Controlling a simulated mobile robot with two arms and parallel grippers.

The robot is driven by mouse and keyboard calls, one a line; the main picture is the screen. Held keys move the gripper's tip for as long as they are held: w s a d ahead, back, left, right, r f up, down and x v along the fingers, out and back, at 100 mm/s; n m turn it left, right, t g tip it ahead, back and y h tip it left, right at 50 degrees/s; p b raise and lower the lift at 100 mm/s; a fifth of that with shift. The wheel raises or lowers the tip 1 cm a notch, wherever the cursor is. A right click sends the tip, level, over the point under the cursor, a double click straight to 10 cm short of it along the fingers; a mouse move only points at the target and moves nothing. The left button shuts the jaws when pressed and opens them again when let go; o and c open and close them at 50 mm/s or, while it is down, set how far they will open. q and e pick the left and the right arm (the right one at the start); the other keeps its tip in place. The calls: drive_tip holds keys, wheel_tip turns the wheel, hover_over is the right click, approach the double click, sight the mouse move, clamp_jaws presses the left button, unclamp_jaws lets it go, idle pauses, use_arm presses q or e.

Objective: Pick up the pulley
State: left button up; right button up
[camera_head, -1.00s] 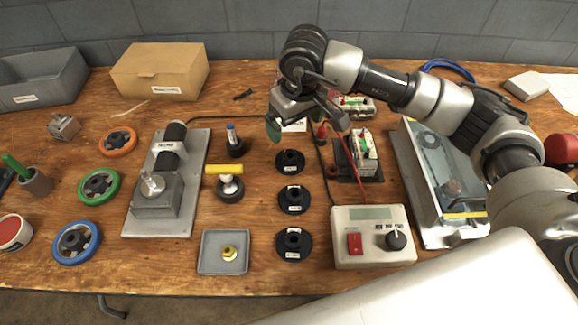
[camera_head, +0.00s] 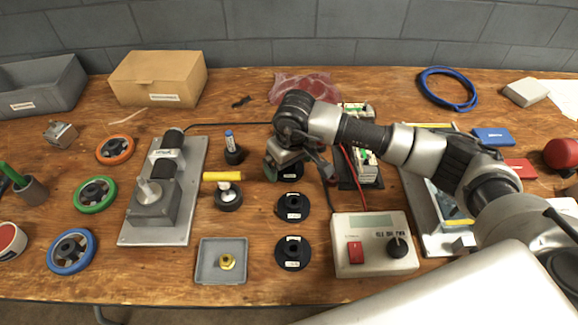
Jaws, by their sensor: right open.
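Three spoked wheels that look like pulleys lie flat on the left of the table: an orange one (camera_head: 115,149), a green one (camera_head: 95,194) and a blue one (camera_head: 71,251). My right gripper (camera_head: 284,172) is open, pointing down over the farthest of three black round pieces in the middle. That farthest piece is mostly hidden by the gripper. The other two, a middle black piece (camera_head: 293,207) and a near black piece (camera_head: 293,253), show fully with small labels. I cannot tell whether the fingers touch anything. My left gripper is out of view.
A motor unit on a metal plate (camera_head: 128,236) stands left of centre. A grey tray (camera_head: 207,270) holds a small brass part. A control box (camera_head: 375,262) stands near the front right, and a cardboard box (camera_head: 157,75) at the back left. A yellow-handled tool (camera_head: 222,176) stands nearby.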

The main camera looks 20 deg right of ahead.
drive_tip(key=shift+f, duration=0.15)
drive_tip(key=c, duration=1.1)
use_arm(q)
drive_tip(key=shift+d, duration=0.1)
use_arm(e)
drive_tip(key=shift+r, duration=0.7)
wheel_tip(320, 180, up, 3)
drive_tip(key=shift+f, duration=0.1)
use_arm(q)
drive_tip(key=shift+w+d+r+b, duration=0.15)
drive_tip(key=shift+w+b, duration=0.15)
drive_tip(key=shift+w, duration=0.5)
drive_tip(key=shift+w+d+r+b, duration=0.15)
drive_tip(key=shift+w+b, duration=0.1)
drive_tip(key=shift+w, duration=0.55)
use_arm(e)
drive_tip(key=shift+s+d+r, duration=0.7)
drive_tip(key=shift+d+r, duration=0.45)
drive_tip(key=shift+d, duration=0.65)
drive_tip(key=shift+s+d+r, duration=0.75)
drive_tip(key=shift+d+r, duration=0.35)
drive_tip(key=shift+d, duration=0.75)
drive_tip(key=shift+s+d+r, duration=0.7)
drive_tip(key=shift+d+r, duration=0.45)
drive_tip(key=shift+d, duration=0.65)
